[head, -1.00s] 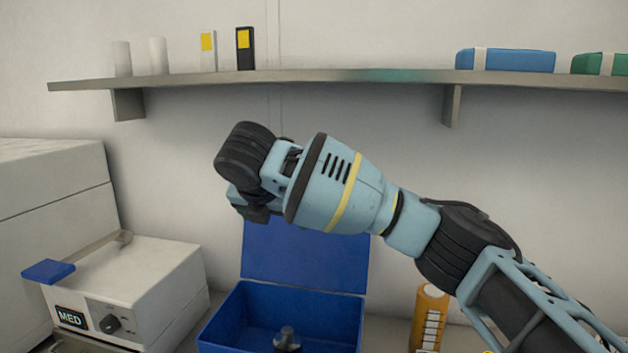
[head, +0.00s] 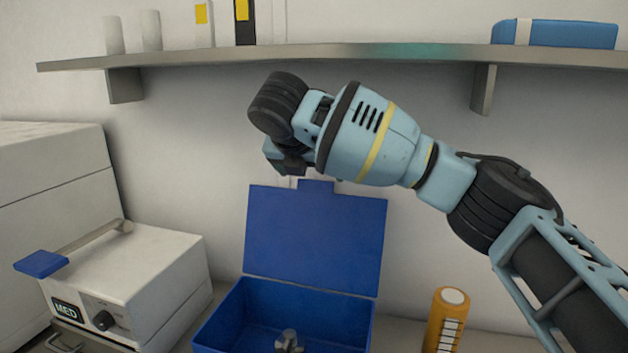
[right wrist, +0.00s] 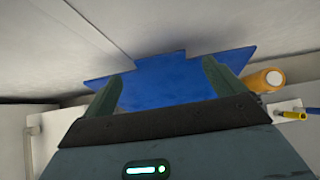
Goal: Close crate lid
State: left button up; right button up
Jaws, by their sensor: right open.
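The blue crate (head: 232,320) stands on the surface at the bottom of the head view. Its blue lid (head: 315,238) is open, standing up along the back edge, with a small tab at its top. My right gripper (head: 287,158) is just above the lid's top edge in the head view, its fingers mostly hidden behind my wrist. In the right wrist view my right gripper (right wrist: 162,76) is open, with its two fingers apart and the lid (right wrist: 165,88) showing beyond and between them. I cannot tell whether they touch. My left gripper is not in view.
A metal object (head: 289,341) is inside the crate. An orange bottle (head: 446,318) stands to its right. A white MED device (head: 150,285) with a blue-ended handle stands to its left. A wall shelf (head: 350,58) runs above my right arm.

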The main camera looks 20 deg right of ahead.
aim_at(315, 182)
jog(key=shift+x, duration=2.45)
jog(key=c, duration=1.3)
jog(key=shift+c, duration=0.4)
